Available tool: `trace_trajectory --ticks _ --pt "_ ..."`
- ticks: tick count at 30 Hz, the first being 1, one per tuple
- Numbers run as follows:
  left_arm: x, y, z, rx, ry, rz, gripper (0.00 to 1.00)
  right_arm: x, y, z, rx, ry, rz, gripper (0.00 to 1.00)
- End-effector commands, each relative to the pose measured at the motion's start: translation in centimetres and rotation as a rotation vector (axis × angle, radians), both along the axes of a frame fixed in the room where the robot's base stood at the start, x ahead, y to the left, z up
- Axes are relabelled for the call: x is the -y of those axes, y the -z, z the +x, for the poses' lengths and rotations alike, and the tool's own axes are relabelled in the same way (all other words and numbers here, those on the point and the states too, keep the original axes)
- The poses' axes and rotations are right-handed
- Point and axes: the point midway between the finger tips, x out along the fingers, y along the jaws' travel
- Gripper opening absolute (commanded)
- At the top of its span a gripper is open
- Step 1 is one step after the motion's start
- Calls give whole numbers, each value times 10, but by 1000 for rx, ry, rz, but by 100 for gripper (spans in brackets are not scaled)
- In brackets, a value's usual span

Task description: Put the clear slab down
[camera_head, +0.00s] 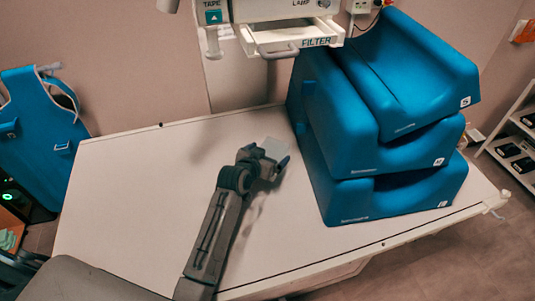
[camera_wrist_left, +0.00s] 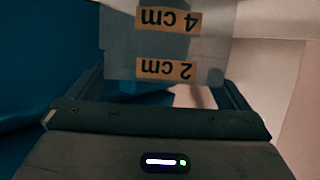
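The clear slab (camera_head: 276,147) is a see-through block over the middle of the white table, left of the blue cushions. In the left wrist view the slab (camera_wrist_left: 165,45) shows tan labels reading "2 cm" and "4 cm", upside down. My left gripper (camera_head: 266,161) has one finger at each side of the slab and is shut on it. The slab sticks out beyond the fingers. I cannot tell the exact gap between the slab and the table. My right gripper is in neither view.
The white table (camera_head: 125,185) has a wide bare area on the left. Blue stacked cushions (camera_head: 390,200) stand close on the right. A white machine head with a "FILTER" drawer (camera_head: 290,38) hangs over the back edge. A blue apron (camera_head: 42,125) hangs at left; a shelf (camera_head: 515,140) stands at right.

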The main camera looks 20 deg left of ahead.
Motion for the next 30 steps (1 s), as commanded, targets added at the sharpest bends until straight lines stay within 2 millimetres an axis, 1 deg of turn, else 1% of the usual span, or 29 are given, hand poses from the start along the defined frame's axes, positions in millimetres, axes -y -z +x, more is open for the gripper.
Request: trace_trajectory --ticks 7,11,14,24,27,30 --pt "0 0 -1 1 0 0 99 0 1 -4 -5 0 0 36" --pt "-2 -2 -8 0 0 1 99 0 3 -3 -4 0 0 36" --pt "-4 -7 -21 1 -1 0 99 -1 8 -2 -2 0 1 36" --pt "-16 -32 -81 2 1 1 99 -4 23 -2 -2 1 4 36" --pt "-18 -38 -94 2 0 1 99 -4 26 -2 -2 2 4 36" --pt "-20 -43 -103 2 0 1 99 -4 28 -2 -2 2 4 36"
